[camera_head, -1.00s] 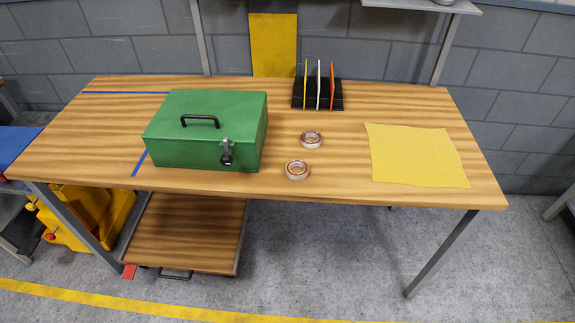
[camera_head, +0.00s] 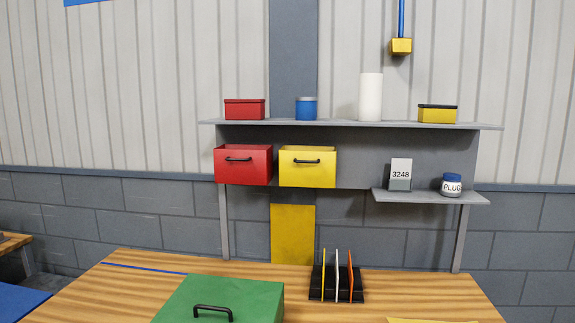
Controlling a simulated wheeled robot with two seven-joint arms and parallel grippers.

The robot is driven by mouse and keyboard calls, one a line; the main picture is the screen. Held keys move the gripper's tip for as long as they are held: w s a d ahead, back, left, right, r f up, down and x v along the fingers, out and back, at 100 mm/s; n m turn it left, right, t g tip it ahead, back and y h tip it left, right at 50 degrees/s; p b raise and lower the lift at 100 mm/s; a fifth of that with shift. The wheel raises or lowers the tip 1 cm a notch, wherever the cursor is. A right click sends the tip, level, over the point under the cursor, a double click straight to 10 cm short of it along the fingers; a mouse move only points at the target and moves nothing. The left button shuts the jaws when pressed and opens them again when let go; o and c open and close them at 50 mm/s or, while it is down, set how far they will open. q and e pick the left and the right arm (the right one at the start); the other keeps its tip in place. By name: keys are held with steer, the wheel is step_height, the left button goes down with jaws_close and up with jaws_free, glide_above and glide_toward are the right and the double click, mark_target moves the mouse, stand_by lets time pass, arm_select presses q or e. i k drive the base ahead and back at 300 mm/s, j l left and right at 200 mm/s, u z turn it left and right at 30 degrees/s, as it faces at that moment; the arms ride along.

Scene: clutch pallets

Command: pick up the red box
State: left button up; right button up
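Two red things show in the head view. A small red box (camera_head: 245,109) with a lid stands on the left part of the upper grey shelf (camera_head: 350,124). Below it, a larger red bin (camera_head: 230,170) with a black front handle hangs under the shelf, beside a yellow bin (camera_head: 307,171) with the same kind of handle. Neither of my grippers is in view.
The wooden table (camera_head: 130,284) holds a green case (camera_head: 240,293) and a black rack (camera_head: 330,294) with upright boards. The upper shelf also bears a blue can (camera_head: 306,109), a white cylinder (camera_head: 370,97) and a yellow box (camera_head: 437,114). A labelled jar (camera_head: 451,187) stands on a lower shelf.

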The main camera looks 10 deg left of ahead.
mark_target(250, 110)
steer(key=i+j+z, duration=0.3)
steer(key=j, duration=0.3)
steer(key=i+j+z, duration=0.3)
steer(key=j, duration=0.35)
steer(key=i+j+z, duration=0.15)
steer(key=j, duration=0.2)
steer(key=i+j+z, duration=0.2)
steer(key=j, duration=0.2)
